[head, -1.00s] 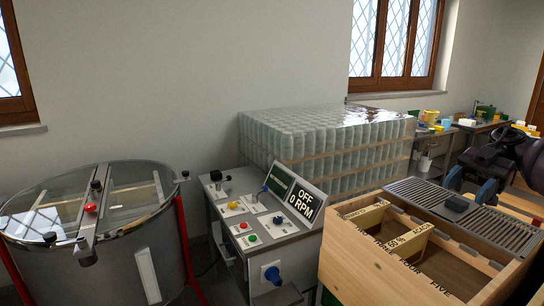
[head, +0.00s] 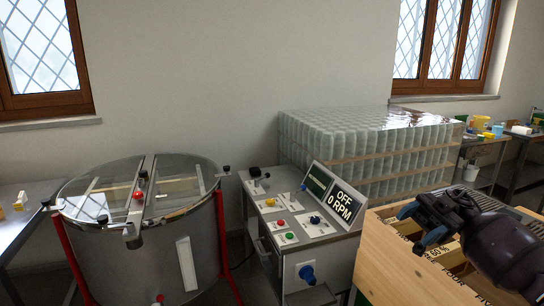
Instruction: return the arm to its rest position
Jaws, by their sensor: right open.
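My right gripper (head: 428,226) is at the right of the head view, in front of and over the wooden box (head: 398,270). Its dark arm comes in from the right edge. The blue-tipped fingers are apart, with nothing seen between them. The arm hides much of the box's inside and the slatted grey top behind it. My left gripper is not in view.
A steel tank (head: 150,250) with a clear lid and red legs stands at left. A control cabinet (head: 300,222) reading "OFF 0 RPM" stands mid-view. Wrapped jars (head: 365,150) are stacked behind it. Benches (head: 20,225) stand at both sides.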

